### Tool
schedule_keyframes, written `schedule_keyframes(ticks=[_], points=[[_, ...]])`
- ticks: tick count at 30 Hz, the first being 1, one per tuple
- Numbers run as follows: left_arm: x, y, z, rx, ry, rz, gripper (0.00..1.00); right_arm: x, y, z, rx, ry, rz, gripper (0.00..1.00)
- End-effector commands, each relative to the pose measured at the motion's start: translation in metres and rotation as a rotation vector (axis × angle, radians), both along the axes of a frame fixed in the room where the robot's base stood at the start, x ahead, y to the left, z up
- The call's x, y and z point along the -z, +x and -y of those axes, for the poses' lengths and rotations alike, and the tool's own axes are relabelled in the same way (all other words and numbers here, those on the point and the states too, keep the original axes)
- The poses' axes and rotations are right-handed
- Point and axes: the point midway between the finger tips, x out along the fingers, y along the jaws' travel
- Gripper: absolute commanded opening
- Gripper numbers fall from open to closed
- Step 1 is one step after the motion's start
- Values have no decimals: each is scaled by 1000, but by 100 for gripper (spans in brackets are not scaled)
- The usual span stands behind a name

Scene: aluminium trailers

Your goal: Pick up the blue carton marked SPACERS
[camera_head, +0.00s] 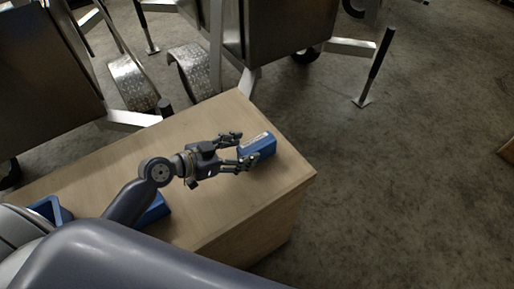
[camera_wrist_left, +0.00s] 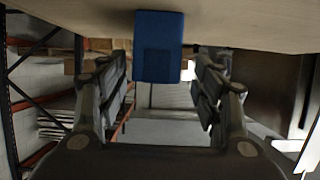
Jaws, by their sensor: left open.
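A blue carton (camera_head: 262,147) lies on the wooden table near its right end, with a pale patch on its top. Its marking is too small to read. My left gripper (camera_head: 242,149) is open at the carton's left end, with its fingertips on either side of that end. In the left wrist view the carton (camera_wrist_left: 158,46) shows at the top middle, in the gap between the open fingers (camera_wrist_left: 163,85). I cannot tell whether a finger touches it. My right gripper is not in view.
The wooden table (camera_head: 215,120) is bare around the carton. A blue bin (camera_head: 50,209) and another blue item (camera_head: 154,210), partly behind my left arm, are at the table's left. Aluminium trailers (camera_head: 285,30) stand close behind. Open floor (camera_head: 400,180) lies to the right.

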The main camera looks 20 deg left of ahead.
Motion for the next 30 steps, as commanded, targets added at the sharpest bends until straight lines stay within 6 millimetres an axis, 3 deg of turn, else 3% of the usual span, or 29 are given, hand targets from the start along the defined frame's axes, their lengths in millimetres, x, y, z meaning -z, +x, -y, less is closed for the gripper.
schedule_keyframes(ticks=[9,14,21,22,28,30], points=[[7,24,26,0,-5,-2,61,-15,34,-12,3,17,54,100],[16,36,34,0,-2,-1,61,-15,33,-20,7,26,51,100],[18,37,35,1,0,-2,61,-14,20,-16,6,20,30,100],[18,37,35,1,0,-2,59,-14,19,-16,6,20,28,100],[18,37,35,1,0,-2,13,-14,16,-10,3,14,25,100],[18,37,35,1,0,-2,8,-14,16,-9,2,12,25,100]])
